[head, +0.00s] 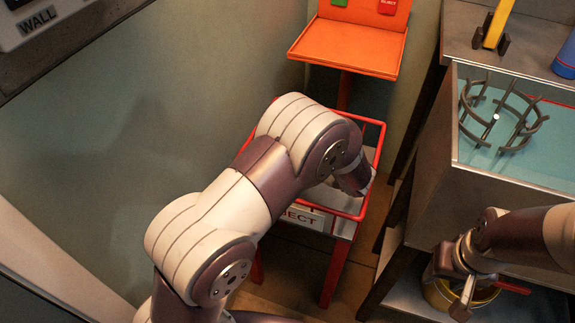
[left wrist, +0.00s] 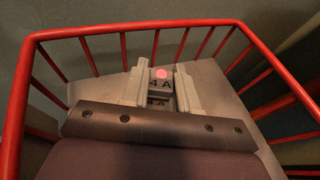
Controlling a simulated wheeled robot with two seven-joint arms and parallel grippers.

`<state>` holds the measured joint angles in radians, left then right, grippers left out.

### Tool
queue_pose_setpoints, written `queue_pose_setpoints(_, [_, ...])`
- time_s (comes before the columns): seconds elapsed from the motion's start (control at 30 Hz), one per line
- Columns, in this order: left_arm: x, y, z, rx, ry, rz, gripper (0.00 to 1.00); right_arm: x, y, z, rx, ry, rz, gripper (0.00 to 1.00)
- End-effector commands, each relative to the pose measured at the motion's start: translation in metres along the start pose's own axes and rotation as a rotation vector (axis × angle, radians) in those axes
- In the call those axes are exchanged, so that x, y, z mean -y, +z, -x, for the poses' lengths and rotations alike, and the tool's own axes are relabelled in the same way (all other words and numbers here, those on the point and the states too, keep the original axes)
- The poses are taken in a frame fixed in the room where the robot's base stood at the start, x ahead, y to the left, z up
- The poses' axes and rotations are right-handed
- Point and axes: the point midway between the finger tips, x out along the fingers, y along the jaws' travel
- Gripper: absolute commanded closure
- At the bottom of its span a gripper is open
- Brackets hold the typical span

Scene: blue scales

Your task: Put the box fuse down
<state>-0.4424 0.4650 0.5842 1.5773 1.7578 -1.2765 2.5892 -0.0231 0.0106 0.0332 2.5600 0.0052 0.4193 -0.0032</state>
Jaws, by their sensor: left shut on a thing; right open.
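My left gripper (head: 356,184) reaches down inside the red-railed bin (head: 381,142), near its right side; the bin's front label is partly hidden and reads "JECT". In the left wrist view the two pale fingers (left wrist: 161,88) are shut on the box fuse (left wrist: 161,85), a small grey block marked "4 A" with a pink dot. The red rail (left wrist: 140,29) surrounds it above a grey floor. I cannot tell whether the fuse touches the floor. In the head view the arm hides the fuse. My right gripper (head: 464,278) is open at the lower right.
An orange stand (head: 345,47) with green and red labels stands behind the bin. At right, a bench holds a teal-floored tray (head: 550,155) with a dark curved-pronged rack (head: 502,115). A yellow container (head: 437,294) sits on the lower shelf. A wall is at left.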

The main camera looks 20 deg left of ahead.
Motion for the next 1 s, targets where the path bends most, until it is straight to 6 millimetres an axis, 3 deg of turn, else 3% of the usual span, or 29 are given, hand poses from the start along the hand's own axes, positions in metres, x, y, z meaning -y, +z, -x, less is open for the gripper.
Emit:
queue_pose_setpoints(0.13, [0.000,-0.029,-0.010,0.000,0.002,-0.004,1.00,0.000,0.002,-0.012,0.000,0.000,0.000,0.57])
queue_pose_setpoints(0.5, [0.000,-0.033,-0.012,0.000,0.000,-0.002,1.00,0.000,0.002,-0.016,0.000,0.000,0.000,0.57])
queue_pose_setpoints(0.53, [0.000,-0.032,-0.011,0.000,0.000,-0.002,0.65,0.000,0.002,-0.014,0.000,0.000,0.000,0.57])
queue_pose_setpoints(0.6, [0.000,-0.032,-0.011,0.000,0.000,-0.002,0.45,0.000,0.002,-0.014,0.000,0.000,0.000,0.57])
queue_pose_setpoints(0.9, [0.000,-0.027,-0.010,0.000,0.000,-0.002,0.45,0.000,0.001,-0.009,0.000,0.000,0.000,0.57])
queue_pose_setpoints(1.0, [0.001,-0.026,0.004,0.001,-0.004,-0.002,0.45,0.000,0.001,-0.004,0.000,0.000,0.000,0.57])
